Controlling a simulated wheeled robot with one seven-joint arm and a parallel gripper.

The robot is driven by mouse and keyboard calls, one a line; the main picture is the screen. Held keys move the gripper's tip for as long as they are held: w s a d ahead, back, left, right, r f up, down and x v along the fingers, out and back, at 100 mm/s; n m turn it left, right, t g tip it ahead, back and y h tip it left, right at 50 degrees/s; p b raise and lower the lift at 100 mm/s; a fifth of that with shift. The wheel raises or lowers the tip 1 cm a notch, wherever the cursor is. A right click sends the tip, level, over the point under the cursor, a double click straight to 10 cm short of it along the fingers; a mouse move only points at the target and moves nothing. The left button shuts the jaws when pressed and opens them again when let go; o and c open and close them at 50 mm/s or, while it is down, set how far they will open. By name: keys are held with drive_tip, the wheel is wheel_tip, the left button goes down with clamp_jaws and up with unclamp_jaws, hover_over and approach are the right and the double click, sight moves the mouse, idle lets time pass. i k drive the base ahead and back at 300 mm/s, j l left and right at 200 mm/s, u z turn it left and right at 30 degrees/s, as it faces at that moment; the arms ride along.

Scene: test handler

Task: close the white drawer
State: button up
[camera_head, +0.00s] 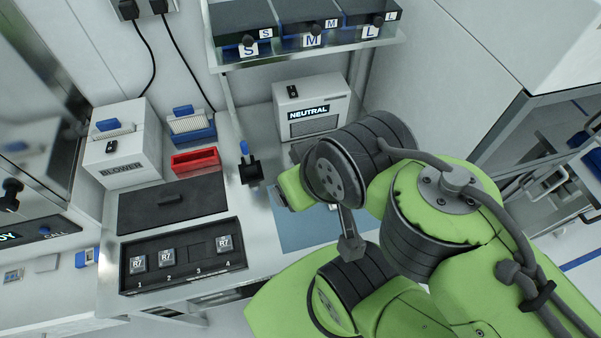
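I cannot clearly make out a white drawer. Below the bench's front edge, pale fronts with dark gaps (218,296) show in part, and I cannot tell whether one of them is the drawer or how far it stands out. My green arm with dark grey joints fills the lower right and covers the bench's right part and the space in front of it. My gripper is hidden behind the arm, so its fingers and anything in them do not show.
On the white bench (255,225) are a black four-slot tray (182,255) with chips in slots 1, 2 and 4, a dark lid plate (172,204), a red bin (195,161), a blower box (125,150) and a neutral box (311,105). A shelf (300,55) holds S, M, L bins.

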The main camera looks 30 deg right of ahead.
sight(60, 303)
drive_tip(key=u, duration=0.5)
drive_tip(key=k+j+u, duration=0.15)
drive_tip(key=u, duration=0.8)
drive_tip(key=j+u, duration=0.2)
drive_tip(key=u, duration=0.3)
drive_tip(key=i+j+u, duration=0.45)
drive_tip(key=i+j, duration=0.15)
drive_tip(key=i+j+u, duration=0.45)
drive_tip(key=i, duration=0.2)
drive_tip(key=l, duration=0.1)
